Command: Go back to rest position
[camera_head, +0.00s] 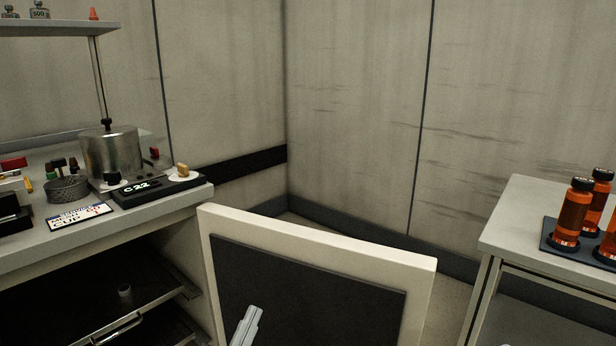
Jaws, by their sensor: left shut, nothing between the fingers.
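My left gripper (252,312) shows at the bottom edge of the head view. It is a light grey shape, shut and empty, in front of the dark panel of an open cabinet door (325,240). It appears apart from the worktop. Only its tip end shows; the rest of the arm is below the picture. My right gripper is not in view.
The pale door stands open beside the left bench (120,238), which holds a metal pot (112,152), a C 22 device (150,188) and a sign (80,216). Orange bottles (571,215) stand on the right table (510,235). A floor gap lies between.

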